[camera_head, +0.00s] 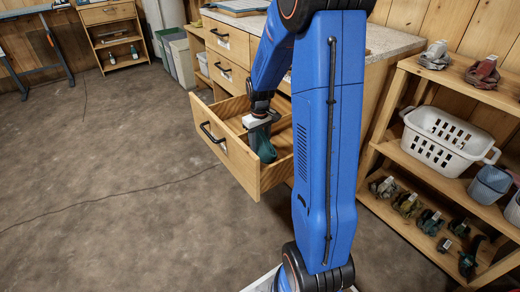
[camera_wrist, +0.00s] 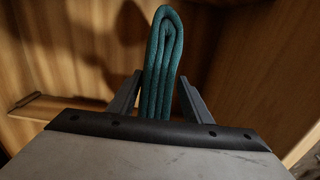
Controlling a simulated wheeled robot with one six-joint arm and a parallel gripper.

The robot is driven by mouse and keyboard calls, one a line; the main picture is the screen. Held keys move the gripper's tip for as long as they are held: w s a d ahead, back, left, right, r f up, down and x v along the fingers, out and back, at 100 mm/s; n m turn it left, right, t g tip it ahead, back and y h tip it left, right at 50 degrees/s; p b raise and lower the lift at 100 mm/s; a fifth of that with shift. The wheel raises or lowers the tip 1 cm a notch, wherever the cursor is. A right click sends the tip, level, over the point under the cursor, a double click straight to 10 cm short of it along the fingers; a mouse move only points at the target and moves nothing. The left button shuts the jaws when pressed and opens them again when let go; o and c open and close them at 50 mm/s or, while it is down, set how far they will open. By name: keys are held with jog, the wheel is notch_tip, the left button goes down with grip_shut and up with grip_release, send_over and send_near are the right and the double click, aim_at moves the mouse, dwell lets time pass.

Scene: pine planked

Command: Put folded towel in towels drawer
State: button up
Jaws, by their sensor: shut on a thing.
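A dark green folded towel (camera_head: 264,145) hangs in my gripper over the open drawer. In the wrist view the folded towel (camera_wrist: 164,62) stands on edge between the two fingers, its folded layers showing. My gripper (camera_head: 260,128) is shut on it, pointing down inside the drawer's outline; the gripper fingers also show in the wrist view (camera_wrist: 158,98). The open wooden drawer (camera_head: 228,160) has a black handle and an inner divider. I cannot tell whether the towel touches the drawer floor. My blue arm hides the drawer's right surroundings.
The drawer cabinet (camera_head: 231,58) has closed drawers above and a speckled countertop (camera_head: 385,42). Right, a wooden shelf (camera_head: 415,172) holds a white laundry basket (camera_head: 445,140), containers and several small dark items. Grey bins (camera_head: 180,58) stand behind. The floor at left is clear except for a thin cable.

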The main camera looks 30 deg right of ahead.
jog(key=shift+f, duration=1.3)
jog(key=o, duration=1.5)
jog(key=shift+f, duration=0.1)
jog(key=shift+c, duration=0.2)
